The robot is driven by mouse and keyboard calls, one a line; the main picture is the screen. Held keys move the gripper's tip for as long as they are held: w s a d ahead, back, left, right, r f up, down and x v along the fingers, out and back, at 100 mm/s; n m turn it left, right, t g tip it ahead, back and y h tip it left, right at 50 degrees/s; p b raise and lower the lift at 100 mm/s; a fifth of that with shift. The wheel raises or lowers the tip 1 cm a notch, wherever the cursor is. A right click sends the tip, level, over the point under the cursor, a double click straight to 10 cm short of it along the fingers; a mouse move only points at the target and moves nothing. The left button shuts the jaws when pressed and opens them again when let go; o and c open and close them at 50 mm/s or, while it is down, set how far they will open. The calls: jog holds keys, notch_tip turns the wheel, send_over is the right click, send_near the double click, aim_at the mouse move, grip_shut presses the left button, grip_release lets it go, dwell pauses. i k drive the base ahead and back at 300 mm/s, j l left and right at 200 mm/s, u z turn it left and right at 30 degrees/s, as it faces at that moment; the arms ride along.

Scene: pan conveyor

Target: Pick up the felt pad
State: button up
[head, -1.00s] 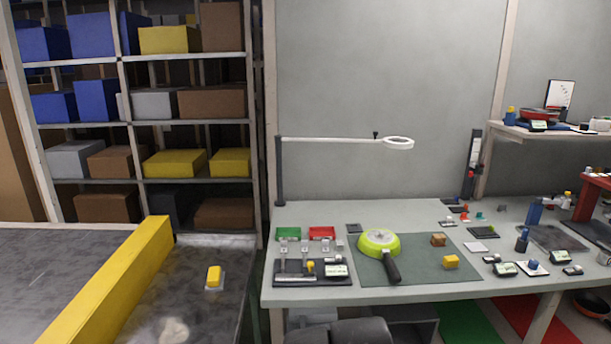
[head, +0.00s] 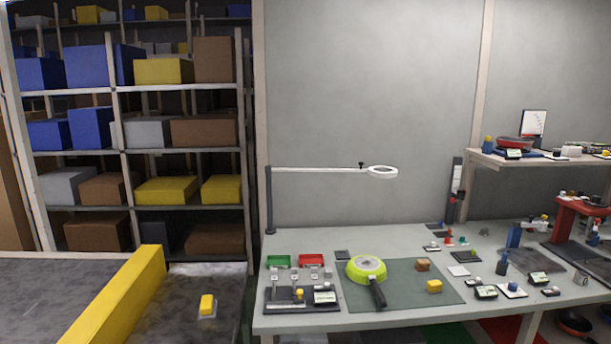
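I cannot tell for sure which thing is the felt pad. Several small flat pieces lie on the grey workbench (head: 400,322): a dark grey square (head: 342,254) behind the mat, a black flat piece (head: 467,256) to the right, and a pale square (head: 459,271) just in front of that. A green pan (head: 366,268) with a black handle lies on the dark green mat (head: 410,294). A brown block (head: 423,264) and a yellow block (head: 434,286) are also on the mat. My gripper is not in view.
A ring lamp (head: 381,172) reaches over the bench. Green (head: 278,261) and red (head: 311,260) trays stand at the bench's left. A yellow barrier (head: 120,295) crosses the dark surface at left. Shelves (head: 150,151) with boxes stand behind. A red stand (head: 580,210) is at right.

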aim_at(433, 286)
jog(key=i+l+u, duration=0.2)
jog(key=i+l, duration=0.15)
jog(key=l, duration=0.25)
jog(key=i+l, duration=0.15)
jog(key=l, duration=0.2)
jog(key=i+l+u, duration=0.15)
jog(key=l, duration=0.2)
jog(key=i+l+u, duration=0.1)
jog(key=l, duration=0.2)
jog(key=i+l+u, duration=0.1)
jog(key=l, duration=0.3)
jog(key=i, duration=0.1)
